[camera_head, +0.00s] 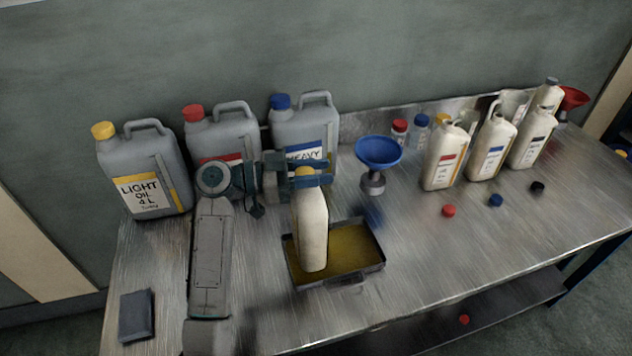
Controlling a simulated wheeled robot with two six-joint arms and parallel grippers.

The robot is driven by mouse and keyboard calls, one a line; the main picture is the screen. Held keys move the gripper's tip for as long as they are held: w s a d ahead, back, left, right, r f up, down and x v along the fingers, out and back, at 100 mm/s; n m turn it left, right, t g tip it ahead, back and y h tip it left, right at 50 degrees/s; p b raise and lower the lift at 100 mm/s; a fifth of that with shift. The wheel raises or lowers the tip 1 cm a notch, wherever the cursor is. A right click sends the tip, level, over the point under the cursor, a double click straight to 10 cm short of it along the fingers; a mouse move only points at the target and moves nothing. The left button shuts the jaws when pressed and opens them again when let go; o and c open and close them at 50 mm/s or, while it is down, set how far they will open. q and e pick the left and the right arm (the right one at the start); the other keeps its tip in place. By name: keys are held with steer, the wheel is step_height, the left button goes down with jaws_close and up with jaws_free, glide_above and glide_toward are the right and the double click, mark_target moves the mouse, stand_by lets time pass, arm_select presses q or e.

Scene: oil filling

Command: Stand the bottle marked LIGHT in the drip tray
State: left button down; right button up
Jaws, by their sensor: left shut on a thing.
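My left gripper (318,172) reaches in from the left and is shut on a cream bottle (312,232) near its top. The bottle has a yellow cap and is upright or nearly so; no label shows on the side I see, so I cannot read its marking. The drip tray (352,277) is a dark, shallow rectangular tray with a yellowish floor, near the front of the bench. The bottle's lower end appears inside the tray's left half; I cannot tell whether it touches the floor. My right gripper is not in view.
Grey jugs, one marked LIGHT (140,190) and one HEAVY (306,130), stand behind. A blue funnel (378,152) stands behind the tray. Several cream bottles (443,160) stand right, with loose caps (448,211) before them. A dark block (136,315) lies front left.

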arm_select(q)
steer(key=shift+w, duration=0.3)
step_height(320, 180, down, 3)
steer(key=shift+f+b, duration=0.2)
steer(key=shift+b, duration=0.15)
steer(key=c, duration=1.5)
jaws_free()
steer(key=shift+f, duration=0.2)
steer(key=o, duration=0.5)
steer(key=shift+c, duration=0.2)
steer(key=shift+r, duration=0.1)
